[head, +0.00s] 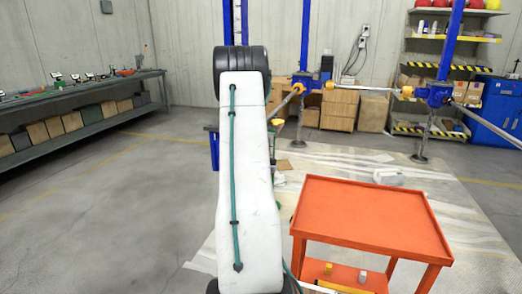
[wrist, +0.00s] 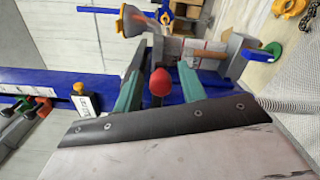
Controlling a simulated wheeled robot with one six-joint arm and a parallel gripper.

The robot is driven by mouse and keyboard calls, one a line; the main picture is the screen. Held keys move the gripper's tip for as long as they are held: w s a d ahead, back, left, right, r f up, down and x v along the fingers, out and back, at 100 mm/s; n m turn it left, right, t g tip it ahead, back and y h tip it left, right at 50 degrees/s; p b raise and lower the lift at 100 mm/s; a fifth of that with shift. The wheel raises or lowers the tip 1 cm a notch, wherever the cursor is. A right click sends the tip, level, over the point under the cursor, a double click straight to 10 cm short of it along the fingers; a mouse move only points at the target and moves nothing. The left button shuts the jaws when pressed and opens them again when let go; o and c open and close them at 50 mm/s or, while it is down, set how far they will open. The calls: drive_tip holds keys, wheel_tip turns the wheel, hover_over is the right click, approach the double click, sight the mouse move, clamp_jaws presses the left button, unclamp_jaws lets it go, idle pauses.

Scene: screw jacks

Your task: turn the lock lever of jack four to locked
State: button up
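In the wrist view a lever knob, a red ball (wrist: 159,82), stands between the two teal fingers of my gripper (wrist: 161,74). The fingers are apart, with a visible gap on each side of the knob, so my gripper is open around it. The lever's shaft is mostly hidden below the knob. Blue jack parts (wrist: 58,86) lie behind. A small white label (wrist: 84,104) is at left, too small to read, so I cannot tell the jack's number or the lock's state. In the head view my arm hides the gripper and the lever.
In the head view an orange cart (head: 365,215) stands close at right. A blue post jack (head: 436,95) with long yellow-tipped bars stands behind it. A workbench (head: 80,97) runs along the left wall. The floor between bench and arm is clear.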

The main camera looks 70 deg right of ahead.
drive_tip(key=a, duration=0.7)
drive_tip(key=shift+a, duration=0.4)
drive_tip(key=shift+s, duration=0.1)
